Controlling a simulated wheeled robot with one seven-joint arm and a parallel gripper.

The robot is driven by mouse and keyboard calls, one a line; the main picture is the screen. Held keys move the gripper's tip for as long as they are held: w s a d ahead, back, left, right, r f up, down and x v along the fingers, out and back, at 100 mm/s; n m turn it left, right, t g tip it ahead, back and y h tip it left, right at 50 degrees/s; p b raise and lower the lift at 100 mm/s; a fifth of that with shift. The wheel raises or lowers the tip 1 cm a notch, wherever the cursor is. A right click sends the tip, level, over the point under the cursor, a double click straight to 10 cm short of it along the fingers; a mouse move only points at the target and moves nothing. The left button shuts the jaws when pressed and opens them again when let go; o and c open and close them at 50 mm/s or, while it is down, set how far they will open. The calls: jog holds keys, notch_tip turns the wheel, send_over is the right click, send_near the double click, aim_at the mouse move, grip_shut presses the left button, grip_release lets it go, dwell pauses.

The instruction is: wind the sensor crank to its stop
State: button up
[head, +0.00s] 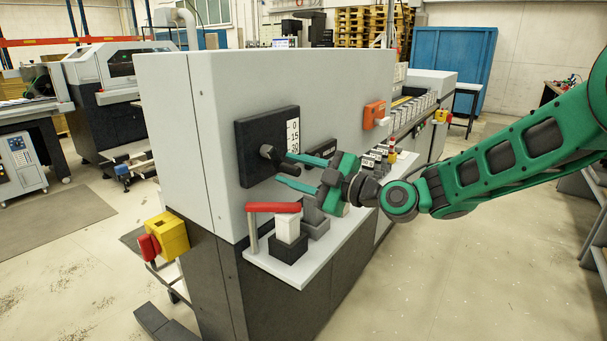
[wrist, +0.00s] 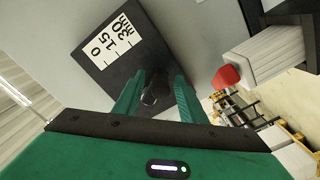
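The sensor crank (head: 270,155) is a dark handle on a square black plate (head: 252,133) on the machine's grey side wall. A white scale marked 0, 15, 30 mm (head: 293,136) is on the plate. My gripper (head: 284,169) has two green fingers apart, pointing at the crank from the right. In the wrist view the crank (wrist: 150,97) shows between the fingers of my gripper (wrist: 160,78), closer to the left one. The fingers do not look closed on it. I cannot tell whether either touches it. No pointer on the scale is clear.
An orange box (head: 374,112) is on the wall to the right. A yellow box (head: 172,234) sticks out at the lower left corner.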

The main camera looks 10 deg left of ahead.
jog(key=shift+d, duration=0.15)
jog(key=v, duration=1)
jog(key=shift+d, duration=0.2)
jog(key=shift+s+f, duration=0.1)
jog(key=shift+s, duration=0.05)
